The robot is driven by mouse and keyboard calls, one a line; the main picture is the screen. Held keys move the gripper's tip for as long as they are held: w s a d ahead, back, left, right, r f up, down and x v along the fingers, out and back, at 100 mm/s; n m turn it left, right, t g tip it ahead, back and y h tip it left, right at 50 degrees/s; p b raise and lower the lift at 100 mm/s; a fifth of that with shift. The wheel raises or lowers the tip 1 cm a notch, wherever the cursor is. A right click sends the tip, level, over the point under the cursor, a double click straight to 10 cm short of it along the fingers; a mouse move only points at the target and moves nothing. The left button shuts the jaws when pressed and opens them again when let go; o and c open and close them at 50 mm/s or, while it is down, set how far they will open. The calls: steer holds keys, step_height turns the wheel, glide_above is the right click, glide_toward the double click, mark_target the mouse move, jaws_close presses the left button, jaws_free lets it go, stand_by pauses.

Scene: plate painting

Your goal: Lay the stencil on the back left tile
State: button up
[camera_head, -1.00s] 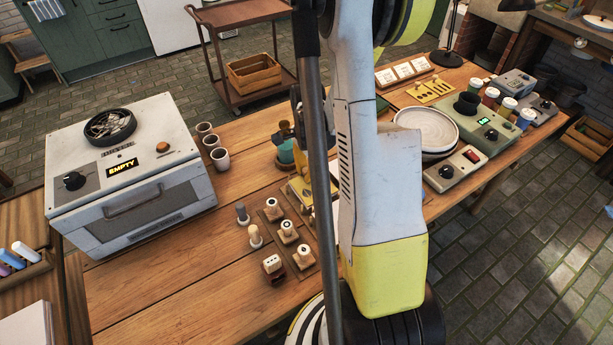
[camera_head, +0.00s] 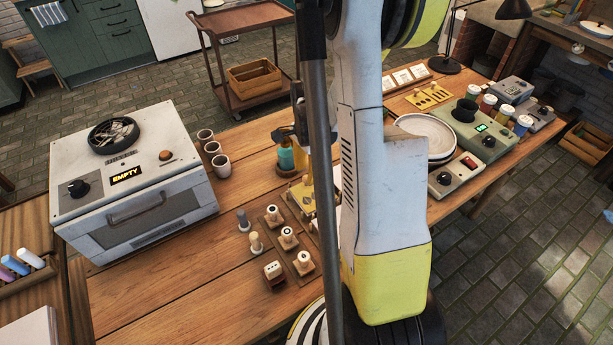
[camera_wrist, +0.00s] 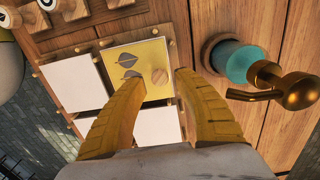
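The yellow stencil (camera_wrist: 122,56) with dark leaf-shaped cut-outs and a round wooden knob lies over the upper right place of the tile board in the wrist view, the back left one as seen from the head. It looks flat, and it covers the tile beneath. White tiles show beside it (camera_wrist: 72,84) and below it (camera_wrist: 157,127). My gripper (camera_wrist: 160,78) is open, its yellow fingertips apart on either side of the knob, with gaps visible. In the head view the stencil (camera_head: 303,196) shows partly, and my arm and a pole hide most of the board.
A teal bottle (camera_wrist: 238,62) with a brass spout stands close to the right of my fingers. Stamps in a wooden rack (camera_head: 288,240) stand left of the board. Another yellow plate (camera_head: 428,97) lies further back.

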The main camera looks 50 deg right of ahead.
step_height(320, 180, up, 9)
steer(key=p, duration=0.3)
steer(key=s+a+r+n+t, duration=0.2)
steer(key=a+r+n, duration=0.3)
steer(key=a+n, duration=0.2)
steer(key=s+a+r+n+t, duration=0.1)
steer(key=a+r+n+t, duration=0.2)
steer(key=a, duration=0.7)
steer(key=s+a+r+n+t, duration=0.2)
steer(key=a+r+n, duration=0.5)
steer(key=n, duration=0.3)
steer(key=shift+s+a+n, duration=0.3)
steer(key=shift+a+n, duration=0.1)
steer(key=shift+a, duration=0.4)
